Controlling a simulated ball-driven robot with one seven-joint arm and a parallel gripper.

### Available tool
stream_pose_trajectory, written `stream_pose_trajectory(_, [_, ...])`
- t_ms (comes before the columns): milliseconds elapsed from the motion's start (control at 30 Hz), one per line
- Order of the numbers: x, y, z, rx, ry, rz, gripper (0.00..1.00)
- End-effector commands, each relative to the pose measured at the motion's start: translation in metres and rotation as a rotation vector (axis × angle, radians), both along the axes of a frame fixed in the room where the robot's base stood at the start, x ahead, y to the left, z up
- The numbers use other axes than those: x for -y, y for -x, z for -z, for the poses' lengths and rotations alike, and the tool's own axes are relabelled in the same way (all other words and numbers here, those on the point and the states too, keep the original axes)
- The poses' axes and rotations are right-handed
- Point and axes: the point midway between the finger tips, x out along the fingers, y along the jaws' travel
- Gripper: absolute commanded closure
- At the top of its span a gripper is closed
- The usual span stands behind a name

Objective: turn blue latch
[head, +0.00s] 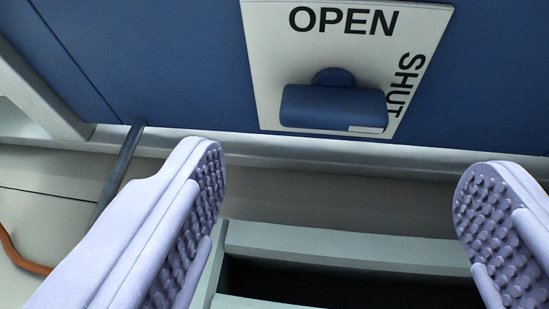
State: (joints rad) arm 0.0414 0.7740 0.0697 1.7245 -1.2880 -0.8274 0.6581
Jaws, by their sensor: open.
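The blue latch (330,106) is a thick handle on a round hub, mounted on a white plate (268,62) on a blue panel. The plate reads OPEN along its top and SHUT down its right side. The handle lies horizontally in the picture, and its right end, with a small pale mark, is beside the word SHUT. My gripper (338,188) is open and empty, with its pale, studded fingers wide apart. Both fingertips appear below the latch in the picture, one to each side, and do not touch it.
The blue panel (190,60) fills the top. A grey ledge (240,148) runs below it. A dark rod (120,165) and an orange cable (22,258) are at left. A pale-edged dark opening (350,285) lies below, between the fingers.

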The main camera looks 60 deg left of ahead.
Motion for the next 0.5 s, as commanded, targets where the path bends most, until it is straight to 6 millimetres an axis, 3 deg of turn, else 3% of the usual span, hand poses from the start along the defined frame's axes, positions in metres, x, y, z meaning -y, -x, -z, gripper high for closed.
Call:
stream_pose_trajectory(200, [-0.028,-0.022,0.017,0.001,0.001,0.001,0.15])
stream_pose_trajectory(500, [-0.039,-0.032,0.021,0.002,0.002,0.003,0.15])
